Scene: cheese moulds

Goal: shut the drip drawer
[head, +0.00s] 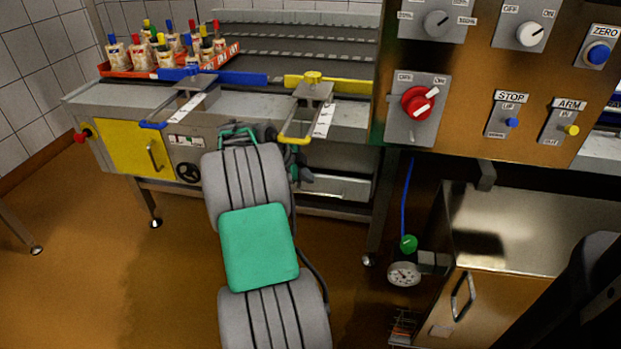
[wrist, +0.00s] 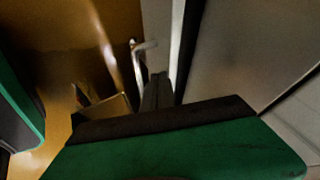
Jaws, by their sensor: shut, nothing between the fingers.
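The steel front of what looks like the drip drawer (head: 342,188) shows low under the press bench in the head view, right of my arm. Its left part is hidden behind my arm, and I cannot tell how far out it stands. My gripper (head: 303,174) is mostly hidden behind my own arm, close to the drawer's left side. In the wrist view my gripper's dark fingers (wrist: 157,92) are together and empty, beside a pale upright metal face. Whether they touch it is unclear.
Above are the bench with a yellow door (head: 135,148), a yellow clamp handle (head: 297,138) and an orange tray (head: 112,71) of bottles. A control panel (head: 470,75) hangs at right, over a steel cabinet (head: 500,235) and a gauge (head: 404,273).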

